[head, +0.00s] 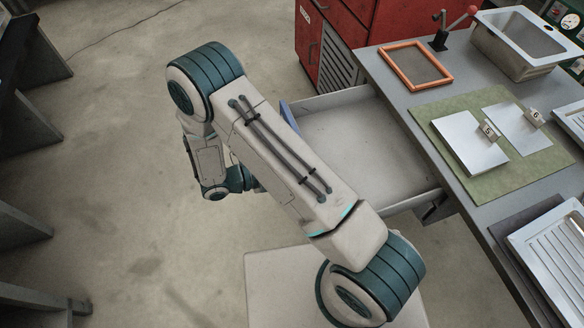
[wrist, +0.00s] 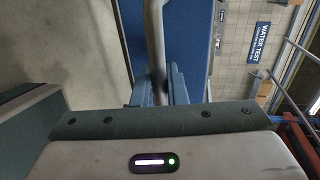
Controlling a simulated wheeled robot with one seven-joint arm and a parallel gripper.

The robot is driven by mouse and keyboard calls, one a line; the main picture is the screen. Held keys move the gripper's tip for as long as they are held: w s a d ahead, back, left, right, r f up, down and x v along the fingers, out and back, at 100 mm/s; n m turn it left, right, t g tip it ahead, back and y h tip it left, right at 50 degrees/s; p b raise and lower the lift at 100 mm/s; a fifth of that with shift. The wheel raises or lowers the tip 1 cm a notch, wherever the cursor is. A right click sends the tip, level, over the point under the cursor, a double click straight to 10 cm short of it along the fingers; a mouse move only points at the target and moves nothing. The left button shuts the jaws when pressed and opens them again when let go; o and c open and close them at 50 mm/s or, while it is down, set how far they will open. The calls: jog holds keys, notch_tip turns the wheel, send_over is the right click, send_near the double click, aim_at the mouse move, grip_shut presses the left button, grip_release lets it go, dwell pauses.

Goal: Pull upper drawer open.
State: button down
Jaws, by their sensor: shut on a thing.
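The upper drawer (head: 350,150) is pulled out of the workbench, and its pale inside looks empty. Only a little of its blue front (head: 289,114) shows past my arm in the head view. In the wrist view the blue drawer front (wrist: 190,40) has a grey bar handle (wrist: 154,40) along it. My gripper (wrist: 161,88) is shut on this handle near the lower part of the view. In the head view my arm hides the gripper and the handle.
The workbench top (head: 395,95) holds an orange frame (head: 416,65), a green mat (head: 500,175) with metal plates, and a metal basin (head: 518,42). A red cabinet (head: 335,40) stands behind the drawer. The floor (head: 110,150) at left is mostly clear. A "WATER TEST" label (wrist: 259,42) shows in the wrist view.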

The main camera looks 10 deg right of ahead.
jog(key=c, duration=1.5)
grip_release()
jog(key=shift+a, duration=0.1)
jog(key=b+v, duration=0.1)
jog(key=v, duration=1.2)
jog(key=shift+a+r, duration=0.1)
jog(key=shift+a, duration=0.25)
jog(key=d+r+m+g+y, duration=0.6)
jog(key=d+r+m, duration=0.6)
jog(key=r+m, duration=0.3)
jog(key=s+d+r+m+t+y, duration=0.2)
jog(key=d+r+m+y, duration=0.1)
jog(key=m, duration=0.4)
jog(key=s+d+r+m+t+y+p, duration=0.1)
jog(key=s+d+r+m+t+y, duration=0.1)
jog(key=m, duration=0.6)
jog(key=s+d+r+m+t+y+p, duration=0.1)
jog(key=s+d+r+m+y, duration=0.2)
jog(key=m, duration=0.5)
jog(key=shift+s+d+r+t+y, duration=0.2)
jog(key=shift+d+r+y, duration=0.2)
jog(key=shift+r, duration=0.2)
jog(key=shift+s+d+r+t+y, duration=0.2)
jog(key=shift+d+r+y, duration=0.1)
jog(key=shift+d+r, duration=0.3)
